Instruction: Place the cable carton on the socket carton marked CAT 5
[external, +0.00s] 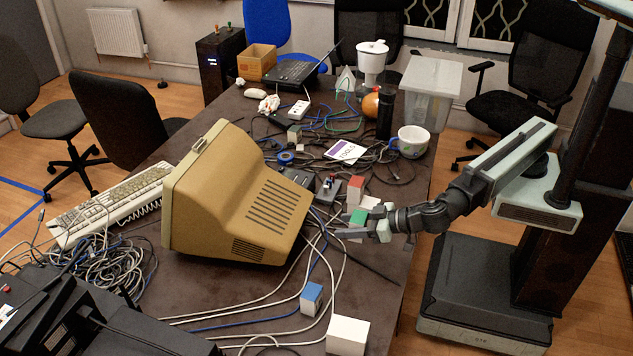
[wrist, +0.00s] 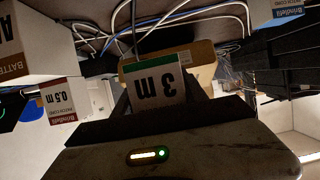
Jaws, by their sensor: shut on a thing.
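My gripper (external: 364,226) is shut on a small white carton with a green top (external: 358,217), above the table's right edge. In the wrist view, which looks upside down, the held carton (wrist: 157,84) reads "3 m" and sits between the fingers. A blue-topped white carton (external: 311,297) stands on the table nearer the camera; it seems to be the blue-marked carton at the wrist view's upper right (wrist: 275,12). A plain-looking white carton (external: 347,335) stands near the front edge. I cannot read "CAT 5" on any carton.
A red-topped carton (external: 356,188), reading "0.5 m" in the wrist view (wrist: 60,100), stands beyond my gripper. A battery carton (wrist: 30,45) is near it. A beige monitor (external: 240,200) stands to the left. Cables (external: 330,260) run across the table.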

